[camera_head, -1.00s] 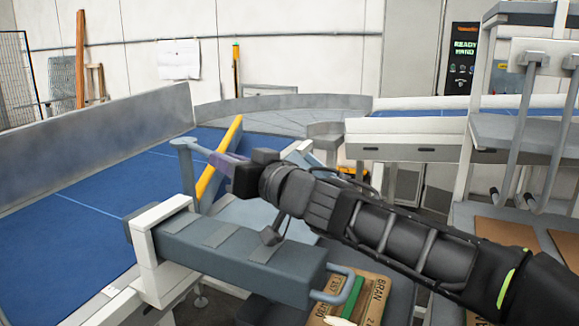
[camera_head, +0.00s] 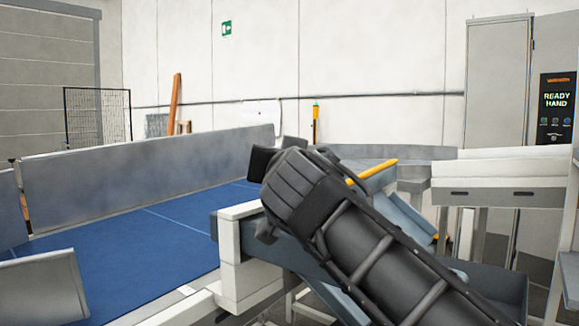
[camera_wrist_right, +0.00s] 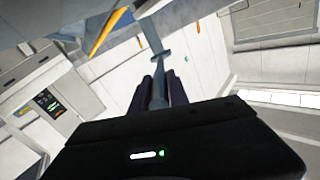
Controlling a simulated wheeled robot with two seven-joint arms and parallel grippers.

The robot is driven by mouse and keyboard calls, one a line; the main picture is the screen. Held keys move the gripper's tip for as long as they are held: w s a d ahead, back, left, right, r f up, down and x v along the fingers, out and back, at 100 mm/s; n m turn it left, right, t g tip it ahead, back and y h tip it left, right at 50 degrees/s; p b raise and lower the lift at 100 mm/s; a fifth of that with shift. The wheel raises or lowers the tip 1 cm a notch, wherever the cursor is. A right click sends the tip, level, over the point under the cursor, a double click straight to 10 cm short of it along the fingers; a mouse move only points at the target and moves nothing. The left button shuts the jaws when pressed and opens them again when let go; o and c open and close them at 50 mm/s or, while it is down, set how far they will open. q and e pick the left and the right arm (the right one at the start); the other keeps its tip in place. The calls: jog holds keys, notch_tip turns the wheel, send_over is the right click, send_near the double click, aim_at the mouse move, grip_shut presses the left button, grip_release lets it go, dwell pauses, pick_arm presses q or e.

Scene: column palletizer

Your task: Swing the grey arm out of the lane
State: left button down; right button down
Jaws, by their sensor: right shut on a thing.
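The grey arm (camera_head: 402,212) carries a yellow strip (camera_head: 372,172). In the head view it shows to the right of the blue belt (camera_head: 130,240), partly hidden behind my right arm. In the right wrist view, my right gripper (camera_wrist_right: 158,84) is shut on a grey upright handle (camera_wrist_right: 152,42) with a T-shaped end, and a yellow strip (camera_wrist_right: 107,32) shows near it. In the head view my right gripper's fingers are hidden behind its own dark wrist. My left gripper is not in view.
A white post with a grey beam (camera_head: 232,235) stands at the belt's near edge, close under my right arm. A grey side wall (camera_head: 150,170) lines the belt's far side. A white conveyor section (camera_head: 510,170) stands at right. The visible belt is clear.

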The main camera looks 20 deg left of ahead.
jog(key=shift+a, duration=0.1)
jog(key=c, duration=1.3)
grip_release()
jog(key=shift+s, duration=0.1)
jog(key=b+v, duration=0.3)
jog(key=v, duration=0.4)
jog(key=shift+s, duration=0.4)
